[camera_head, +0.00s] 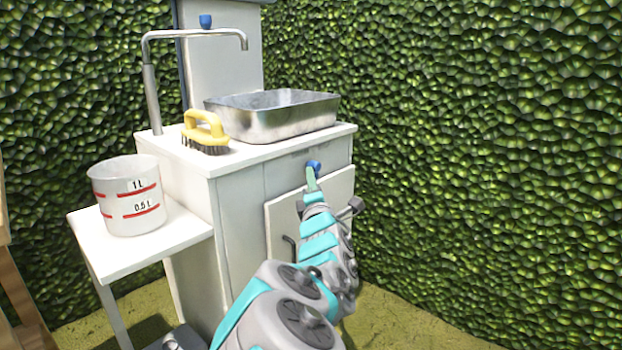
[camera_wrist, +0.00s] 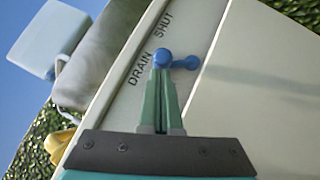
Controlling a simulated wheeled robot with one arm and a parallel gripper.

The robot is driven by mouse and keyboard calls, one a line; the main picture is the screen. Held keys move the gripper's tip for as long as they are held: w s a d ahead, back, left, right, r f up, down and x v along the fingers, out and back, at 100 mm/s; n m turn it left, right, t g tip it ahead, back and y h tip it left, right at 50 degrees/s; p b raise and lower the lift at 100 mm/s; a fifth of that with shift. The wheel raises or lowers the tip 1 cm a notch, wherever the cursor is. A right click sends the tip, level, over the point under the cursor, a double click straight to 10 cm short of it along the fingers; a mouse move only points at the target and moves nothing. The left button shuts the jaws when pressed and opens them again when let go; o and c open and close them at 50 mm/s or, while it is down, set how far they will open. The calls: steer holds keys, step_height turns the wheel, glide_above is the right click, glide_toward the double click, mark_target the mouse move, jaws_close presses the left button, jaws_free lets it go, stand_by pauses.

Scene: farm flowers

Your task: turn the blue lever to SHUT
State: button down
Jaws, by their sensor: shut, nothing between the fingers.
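The blue lever (camera_wrist: 184,62) is on the white front of the sink cabinet, beside the printed words DRAIN and SHUT in the wrist view. Its round blue end lies nearer the words, and its other end reaches to the right in that view. I cannot tell exactly which word it points at. My gripper (camera_wrist: 160,76) is shut and empty, its green fingertips at the round blue end, touching it or just in front. In the head view the lever (camera_head: 314,166) shows as a small blue spot just beyond my gripper (camera_head: 311,178), mostly hidden by it.
A metal basin (camera_head: 285,122) and a yellow brush (camera_head: 204,134) sit on the cabinet top (camera_head: 172,146), under a bent metal tap (camera_head: 152,95). A white measuring jug (camera_head: 126,198) stands on a lower side shelf (camera_head: 180,240). A leafy hedge (camera_head: 480,140) rises behind and right.

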steer(key=shift+d+r+m+g+h+p, duration=0.1)
steer(key=shift+r+m+g+h+p, duration=0.15)
steer(key=shift+m+g+h+p, duration=0.05)
steer(key=m+p, duration=0.1)
steer(key=r+g+p, duration=0.1)
steer(key=w+r+m+p, duration=0.1)
steer(key=p, duration=0.1)
steer(key=shift+d+r+m+g+h, duration=0.1)
steer(key=shift+d+m+g+h, duration=0.2)
steer(key=shift+d+h, duration=0.1)
steer(key=shift+w+d+r+m+g+p, duration=0.25)
steer(key=shift+w+d+m+g+p, duration=0.35)
steer(key=shift+p, duration=1.1)
steer(key=shift+w+d+r+m+g+p, duration=0.4)
steer(key=shift+w+m+g+p, duration=0.35)
steer(key=shift+p, duration=0.9)
steer(key=shift+w+d+r+m+g+p, duration=0.15)
steer(key=shift+w+d+m+g+p, duration=0.5)
steer(key=shift+p, duration=1.05)
steer(key=shift+w, duration=0.15)
